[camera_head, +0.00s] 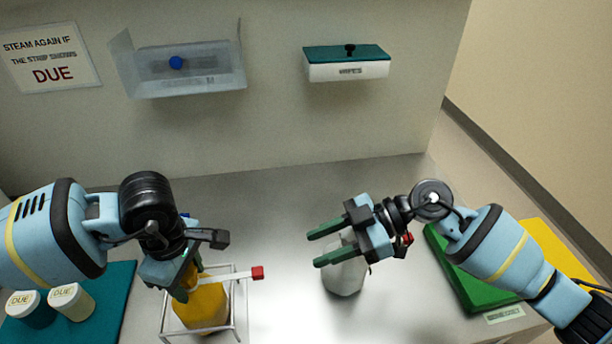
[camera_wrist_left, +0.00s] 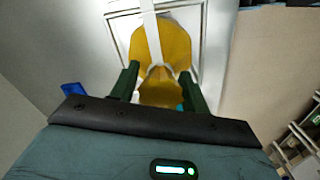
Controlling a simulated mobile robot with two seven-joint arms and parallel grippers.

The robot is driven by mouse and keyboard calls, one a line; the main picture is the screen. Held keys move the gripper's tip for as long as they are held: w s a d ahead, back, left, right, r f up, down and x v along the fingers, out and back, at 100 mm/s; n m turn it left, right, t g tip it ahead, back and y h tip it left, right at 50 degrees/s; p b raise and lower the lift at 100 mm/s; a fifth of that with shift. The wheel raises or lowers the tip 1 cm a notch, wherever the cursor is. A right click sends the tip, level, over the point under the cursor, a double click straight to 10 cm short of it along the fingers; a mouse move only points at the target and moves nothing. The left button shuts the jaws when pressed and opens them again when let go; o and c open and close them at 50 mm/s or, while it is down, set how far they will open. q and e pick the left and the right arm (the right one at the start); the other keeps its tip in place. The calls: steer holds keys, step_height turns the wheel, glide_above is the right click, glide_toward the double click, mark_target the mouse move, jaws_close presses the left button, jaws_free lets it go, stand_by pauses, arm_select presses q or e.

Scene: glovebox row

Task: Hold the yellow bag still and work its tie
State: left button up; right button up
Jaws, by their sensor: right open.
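The yellow bag (camera_head: 203,308) stands in a white wire frame (camera_head: 240,310) at the lower left in the head view. A white tie strip (camera_head: 222,277) crosses its top and ends in a red tab (camera_head: 258,273). In the left wrist view, the yellow bag (camera_wrist_left: 172,42) has the white strip (camera_wrist_left: 151,35) running over it to its narrow neck. My left gripper (camera_wrist_left: 160,75) has one green finger on each side of the gathered neck and is closed on it. My right gripper (camera_head: 316,248) is open and empty, right of the bag and apart from it.
A whitish container (camera_head: 345,275) stands under my right gripper. Two "DUE" jars (camera_head: 72,302) sit on a teal mat (camera_head: 112,295) at left. Green (camera_head: 465,270) and yellow (camera_head: 562,255) mats lie at right. A clear wall bin (camera_head: 190,72) and a wipes box (camera_head: 347,68) hang behind.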

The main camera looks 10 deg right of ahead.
arm_select(q)
steer(key=o, duration=0.3)
step_height(320, 180, up, 12)
stand_by(0.6)
